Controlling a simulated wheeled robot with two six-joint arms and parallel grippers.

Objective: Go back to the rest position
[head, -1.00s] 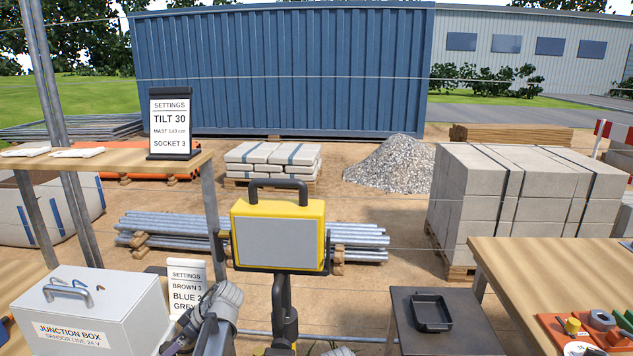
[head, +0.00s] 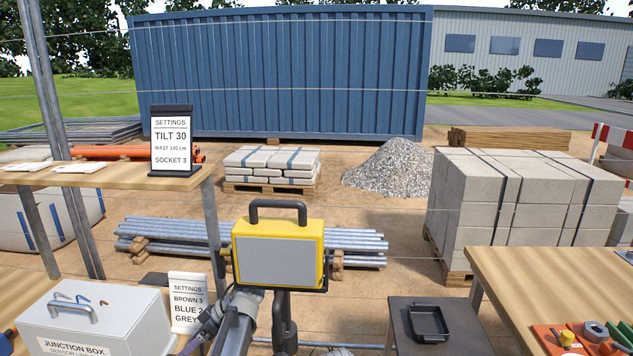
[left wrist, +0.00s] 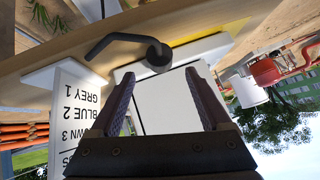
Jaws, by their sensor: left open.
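My left gripper (left wrist: 160,75) is open in the left wrist view, its two dark fingers apart with nothing held between them. A pale flat panel shows beyond the fingers. In the head view, my left arm reaches in at the bottom, in front of the yellow floodlight (head: 278,252) on its stand. The fingertips are hard to make out there. My right gripper is not in view.
A grey junction box (head: 95,325) and a brown-blue-grey settings card (head: 188,302) stand left of my arm. The card also shows in the left wrist view (left wrist: 78,115). A black tray (head: 428,322) lies on a dark stand at right, beside a wooden table (head: 545,275).

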